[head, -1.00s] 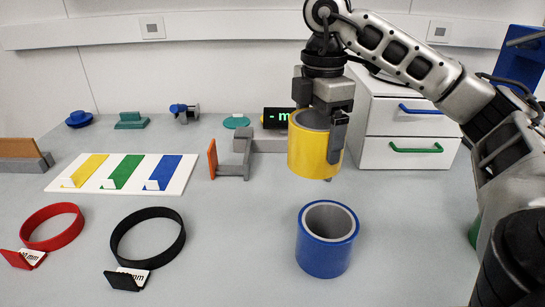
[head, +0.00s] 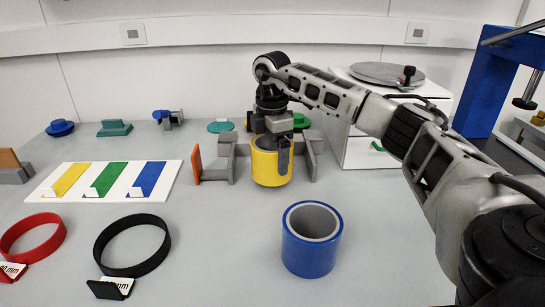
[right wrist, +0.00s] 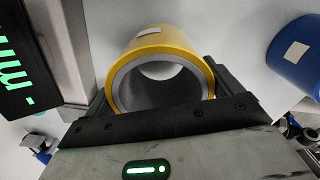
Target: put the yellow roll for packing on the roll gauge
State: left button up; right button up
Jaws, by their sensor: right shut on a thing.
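The yellow roll (head: 266,171), with a grey core, is upright in my right gripper (head: 272,152). In the right wrist view the roll (right wrist: 199,57) sits between the two dark fingers, shut on its outer sides. The roll gauge (head: 226,160) is grey with an orange end plate (head: 196,163). The roll is at the gauge, between its grey uprights and in front of its back part. I cannot tell whether it touches the gauge or its base. The gauge's display is hidden behind my arm in the head view, but the green-lit display (right wrist: 14,65) shows in the right wrist view. My left gripper is out of view.
A blue roll (head: 311,255) stands upright in front, right of the gauge. Red (head: 18,251) and black (head: 108,264) rings lie at front left. A white board (head: 60,197) with coloured strips lies left. A white drawer unit (head: 362,149) stands behind right.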

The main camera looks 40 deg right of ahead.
jog(key=shift+f, duration=0.85)
jog(key=o, duration=1)
jog(key=shift+f, duration=0.2)
jog(key=shift+c, duration=0.2)
notch_tip(320, 180, up, 12)
jog(key=shift+r, duration=0.2)
